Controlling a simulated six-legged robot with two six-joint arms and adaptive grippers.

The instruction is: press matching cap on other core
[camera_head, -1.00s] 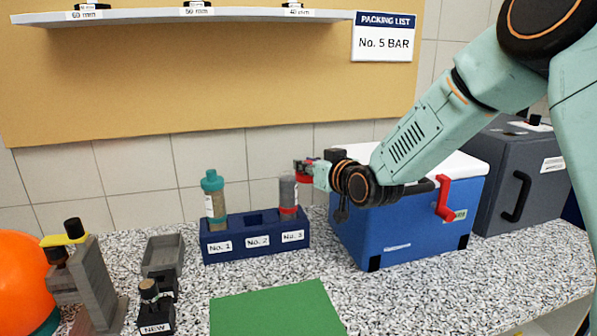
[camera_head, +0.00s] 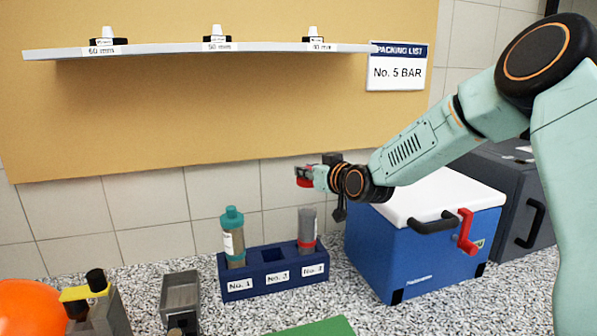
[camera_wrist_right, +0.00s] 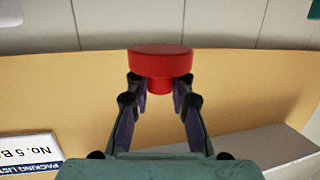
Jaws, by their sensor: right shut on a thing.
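My right gripper (camera_head: 307,176) is shut on a red cap (camera_head: 303,171), held in the air above the rack. The cap also shows in the right wrist view (camera_wrist_right: 160,62), gripped between the fingertips (camera_wrist_right: 160,88). A grey core with a red band (camera_head: 307,228) stands upright in the No. 3 slot of the dark blue rack (camera_head: 270,285), below the cap and apart from it. Its top shows no cap. A core with a teal cap (camera_head: 233,237) stands in slot No. 1. Slot No. 2 looks empty. My left gripper is not in view.
A blue cooler with a white lid (camera_head: 420,245) stands right of the rack, beside a dark grey box (camera_head: 520,225). A grey tray (camera_head: 180,292) and a green mat (camera_head: 318,328) lie nearer. A shelf (camera_head: 180,50) and packing list (camera_head: 398,68) are above.

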